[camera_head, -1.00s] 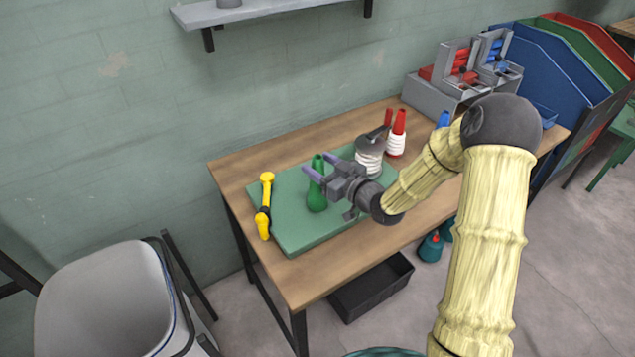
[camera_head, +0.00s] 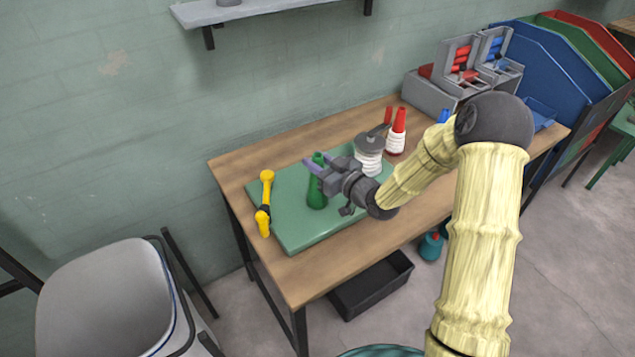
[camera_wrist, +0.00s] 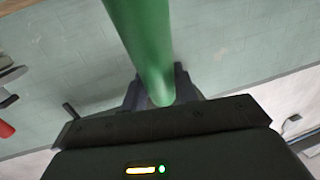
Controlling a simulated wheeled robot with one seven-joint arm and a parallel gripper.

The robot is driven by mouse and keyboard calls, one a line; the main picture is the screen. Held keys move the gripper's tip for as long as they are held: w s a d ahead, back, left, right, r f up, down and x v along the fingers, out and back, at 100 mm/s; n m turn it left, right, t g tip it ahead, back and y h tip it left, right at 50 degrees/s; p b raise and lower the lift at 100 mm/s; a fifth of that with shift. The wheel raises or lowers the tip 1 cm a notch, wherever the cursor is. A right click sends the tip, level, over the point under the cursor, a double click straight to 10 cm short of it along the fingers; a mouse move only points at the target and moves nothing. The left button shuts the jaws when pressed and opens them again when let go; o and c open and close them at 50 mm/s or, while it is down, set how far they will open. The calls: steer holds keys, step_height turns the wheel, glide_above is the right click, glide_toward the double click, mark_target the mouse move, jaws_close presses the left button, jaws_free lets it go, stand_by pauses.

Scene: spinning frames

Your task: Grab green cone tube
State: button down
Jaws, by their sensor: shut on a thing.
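The green cone tube (camera_head: 317,194) stands upright on the green mat (camera_head: 290,238) on the wooden table. My gripper (camera_head: 314,168) reaches in from the right and is shut on the upper part of the tube. In the wrist view the green cone tube (camera_wrist: 148,45) runs between my gripper's two fingers (camera_wrist: 160,92). I cannot tell whether the base of the tube touches the mat.
A yellow tool (camera_head: 265,203) lies at the mat's left edge. A white-wound spool (camera_head: 368,157) stands close behind my gripper. Red cones (camera_head: 398,125), one wound with white, are farther back. A black bin (camera_head: 371,285) is under the table.

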step_height(320, 180, up, 10)
steer(key=shift+r, duration=0.1)
stand_by(0.6)
steer(key=shift+w, duration=0.1)
stand_by(0.5)
